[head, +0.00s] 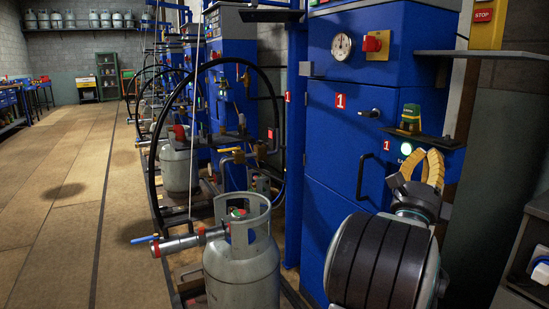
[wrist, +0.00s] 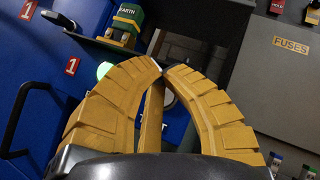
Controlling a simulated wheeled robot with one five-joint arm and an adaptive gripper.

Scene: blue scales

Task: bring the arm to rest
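My gripper (head: 420,160) has ribbed yellow fingers and is raised at the right of the head view, in front of the blue cabinet (head: 340,120). In the wrist view the fingertips of my gripper (wrist: 163,73) curve in and meet, with nothing held between them. A lit pale-green button (head: 406,149) is on the cabinet just left of the fingers; it shows partly behind a finger in the wrist view (wrist: 104,70). I cannot tell whether the fingers touch the cabinet.
A small shelf (head: 440,142) with a green-and-yellow EARTH block (head: 411,118) is close above the fingers. A grey gas cylinder (head: 242,265) stands on the scale at centre. A stop button sign (head: 484,16) hangs upper right. The floor (head: 60,210) at left is clear.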

